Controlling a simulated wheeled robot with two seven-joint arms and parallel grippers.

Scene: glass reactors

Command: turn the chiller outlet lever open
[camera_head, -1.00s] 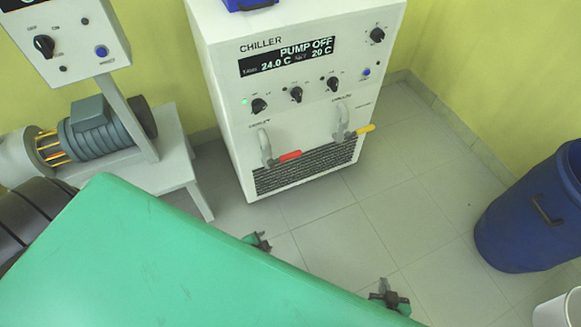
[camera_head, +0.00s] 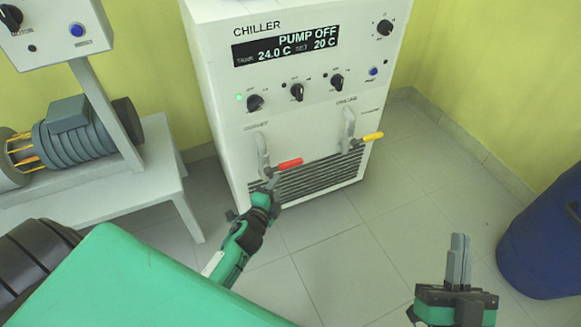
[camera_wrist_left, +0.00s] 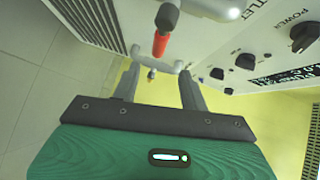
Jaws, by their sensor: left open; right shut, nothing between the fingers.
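The chiller (camera_head: 285,100) is a white box whose display reads PUMP OFF. A red-handled lever (camera_head: 288,164) is on the left pipe of its front, its handle pointing right and roughly level. A label partly readable as "LET" shows near it in the left wrist view, where the red handle (camera_wrist_left: 160,37) lies ahead of my fingers. My left gripper (camera_head: 269,183) is open, just below and left of the red handle. The fingers (camera_wrist_left: 158,75) show nothing between them; contact with the lever cannot be told. My right gripper (camera_head: 459,248) is shut and empty, over the floor at right.
A yellow-handled lever (camera_head: 370,137) is on the chiller's right pipe, pointing right. A vented grille (camera_head: 318,175) lies below the levers. A pump on a white bench (camera_head: 160,180) stands at left. A blue bin (camera_head: 545,235) is at right. Floor between chiller and bin is clear.

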